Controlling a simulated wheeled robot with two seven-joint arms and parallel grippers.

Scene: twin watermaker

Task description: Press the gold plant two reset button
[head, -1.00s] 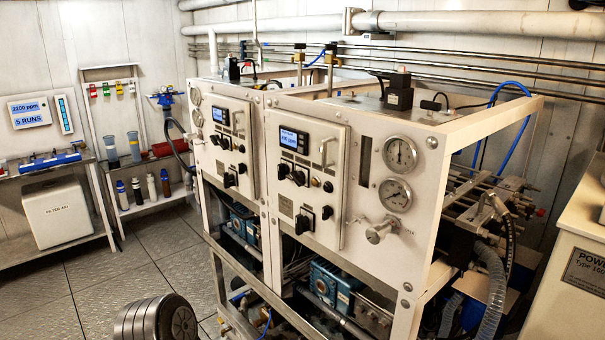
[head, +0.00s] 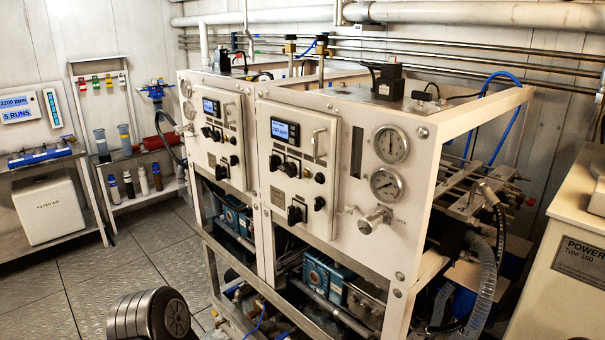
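Two white watermaker cabinets stand side by side, the left one (head: 214,92) and the nearer right one (head: 340,105). The right cabinet's panel (head: 262,130) has a lit blue display (head: 285,131). Below the display is a row of dark knobs (head: 275,162). At the right of this row is a small brownish-gold button (head: 307,173), with a black one (head: 320,178) beside it. The labels are too small to read, so I cannot confirm which is the reset button. The left panel has a similar display (head: 211,108) and knobs.
Two round gauges (head: 391,145) and a metal valve (head: 374,219) sit right of the panel. Hoses (head: 487,285) and a cream power box (head: 560,260) stand at the right. Shelves with bottles (head: 143,180) are at the left. Tiled floor (head: 95,275) shows in front of them.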

